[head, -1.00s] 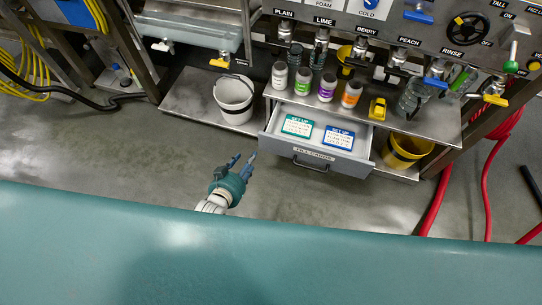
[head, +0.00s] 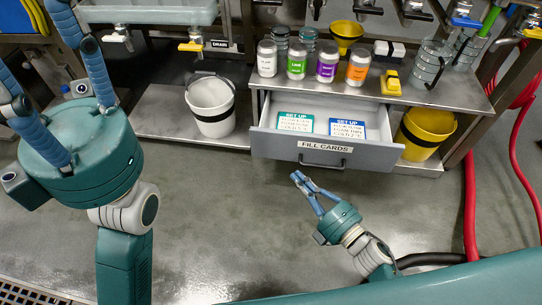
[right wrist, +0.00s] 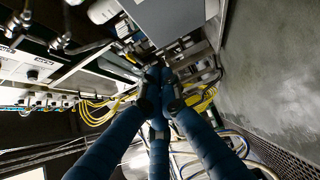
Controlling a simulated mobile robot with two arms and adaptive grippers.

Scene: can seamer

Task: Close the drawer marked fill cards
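The drawer marked FILL CARDS (head: 275,143) stands pulled out under the steel bench in the head view. Its label and dark bar handle (head: 322,163) are on the grey front. A green card (head: 295,124) and a blue card (head: 347,130) lie inside. My right gripper (head: 301,181) is just below and in front of the drawer front, apart from the handle. In the right wrist view its fingers (right wrist: 163,77) come together with nothing seen between them. My left gripper (head: 30,40) is large at the left, away from the drawer; its fingertips are cut off.
Several jars (head: 296,60) and a yellow toy-like block (head: 391,82) stand on the bench above the drawer. A white bucket (head: 211,104) is left of it, a yellow bucket (head: 425,133) right. Red hoses (head: 470,200) run at right. The floor before the drawer is clear.

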